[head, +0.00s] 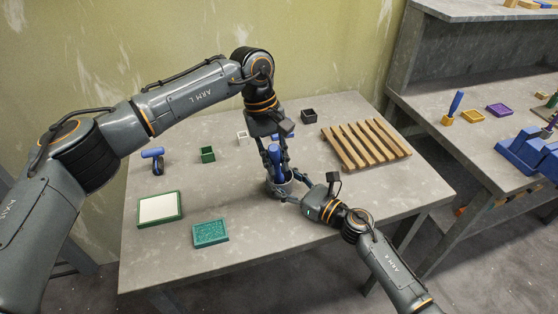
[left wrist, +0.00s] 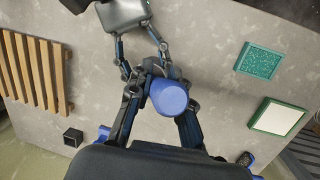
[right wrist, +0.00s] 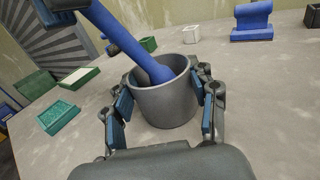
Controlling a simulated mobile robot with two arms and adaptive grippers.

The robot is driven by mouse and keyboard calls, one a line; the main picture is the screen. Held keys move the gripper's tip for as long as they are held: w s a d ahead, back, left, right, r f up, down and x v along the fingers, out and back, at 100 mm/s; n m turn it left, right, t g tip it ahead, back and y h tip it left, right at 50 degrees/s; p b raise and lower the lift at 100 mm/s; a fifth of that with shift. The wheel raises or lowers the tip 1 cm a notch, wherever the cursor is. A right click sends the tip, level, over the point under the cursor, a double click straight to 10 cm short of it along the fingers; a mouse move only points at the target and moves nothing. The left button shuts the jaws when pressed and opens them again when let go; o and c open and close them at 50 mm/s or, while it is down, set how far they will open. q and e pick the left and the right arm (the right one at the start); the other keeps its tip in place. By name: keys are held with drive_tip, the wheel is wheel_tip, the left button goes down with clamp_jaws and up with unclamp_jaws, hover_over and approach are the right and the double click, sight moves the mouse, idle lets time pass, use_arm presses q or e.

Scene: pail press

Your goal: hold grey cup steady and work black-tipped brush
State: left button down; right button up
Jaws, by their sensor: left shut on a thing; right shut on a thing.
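The grey cup (right wrist: 166,108) stands upright on the table in the right wrist view; in the head view it is partly covered by my grippers. My right gripper (right wrist: 165,112) is shut around it, one finger on each side; in the head view this gripper (head: 287,190) reaches in from the right. The blue-handled brush (right wrist: 135,50) leans with its lower end inside the cup; its tip is hidden. My left gripper (head: 275,165) is shut on the brush above the cup. In the left wrist view the blue handle end (left wrist: 170,97) sits between the fingers.
A wooden slatted rack (head: 365,143) lies to the right. A white pad (head: 160,208) and a green textured tray (head: 210,232) lie to the left. A blue-handled roller (head: 152,153), a green box (head: 208,154) and a black box (head: 308,116) stand further back. The front right tabletop is clear.

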sight(279, 155)
use_arm(q)
drive_tip(key=shift+a, duration=0.55)
drive_tip(key=shift+s+d+f, duration=0.1)
drive_tip(key=shift+s+d, duration=0.2)
drive_tip(key=shift+s, duration=0.25)
drive_tip(key=shift+s+d, duration=0.25)
drive_tip(key=shift+s, duration=0.25)
drive_tip(key=shift+w+d, duration=0.3)
drive_tip(key=shift+d, duration=0.2)
drive_tip(key=v, duration=0.3)
drive_tip(key=shift+s+d, duration=0.15)
drive_tip(key=shift+d, duration=0.1)
drive_tip(key=shift+a, duration=0.1)
